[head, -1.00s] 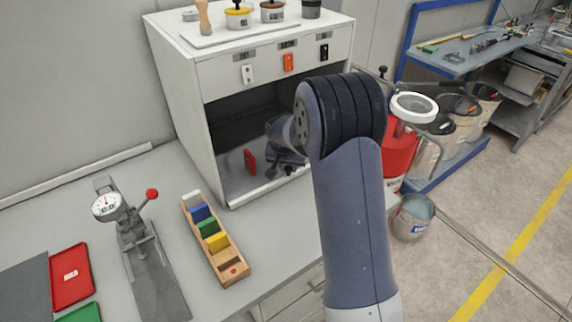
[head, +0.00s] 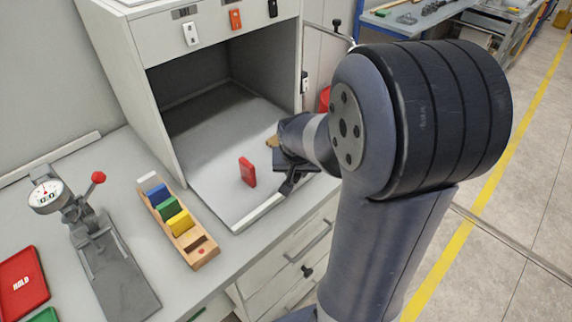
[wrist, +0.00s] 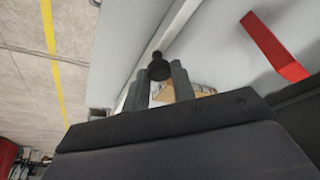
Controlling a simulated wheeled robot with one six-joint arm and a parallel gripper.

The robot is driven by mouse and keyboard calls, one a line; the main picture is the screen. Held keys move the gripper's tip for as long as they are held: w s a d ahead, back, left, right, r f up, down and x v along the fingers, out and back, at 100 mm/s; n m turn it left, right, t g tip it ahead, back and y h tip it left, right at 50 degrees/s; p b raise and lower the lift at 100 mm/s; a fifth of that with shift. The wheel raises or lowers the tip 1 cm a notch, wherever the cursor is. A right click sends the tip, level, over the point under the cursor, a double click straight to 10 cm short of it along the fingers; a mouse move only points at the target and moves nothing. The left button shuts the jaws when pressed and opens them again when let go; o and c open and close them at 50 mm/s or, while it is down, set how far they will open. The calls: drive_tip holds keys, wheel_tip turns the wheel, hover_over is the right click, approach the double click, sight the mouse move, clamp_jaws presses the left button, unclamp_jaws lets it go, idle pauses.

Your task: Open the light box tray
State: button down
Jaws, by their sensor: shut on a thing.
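The light box (head: 140,90) is a white cabinet with an open front. Its pale tray (head: 222,192) extends out past the left wall's front corner, with a raised white front lip (head: 262,208). In the wrist view, a dark round knob (wrist: 158,67) stands at the tray's lip between my two fingers. My gripper (head: 290,172) is at the lip's right part, shut on this knob; in the wrist view the fingers (wrist: 161,82) flank it. In the head view the knob is hidden by my wrist.
On the tray stand a red plate (head: 247,171) and a tan block (head: 272,141) close to my gripper. A wooden rack of coloured blocks (head: 178,220) and a dial gauge stand (head: 100,245) sit left on the bench. Drawers (head: 300,265) are below; the floor at right is clear.

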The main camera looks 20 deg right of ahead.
drive_tip(key=shift+s+d, duration=0.1)
drive_tip(key=shift+s, duration=0.25)
drive_tip(key=c, duration=1.2)
unclamp_jaws()
drive_tip(key=v, duration=1.1)
drive_tip(key=shift+w, duration=0.1)
drive_tip(key=shift+f, duration=0.1)
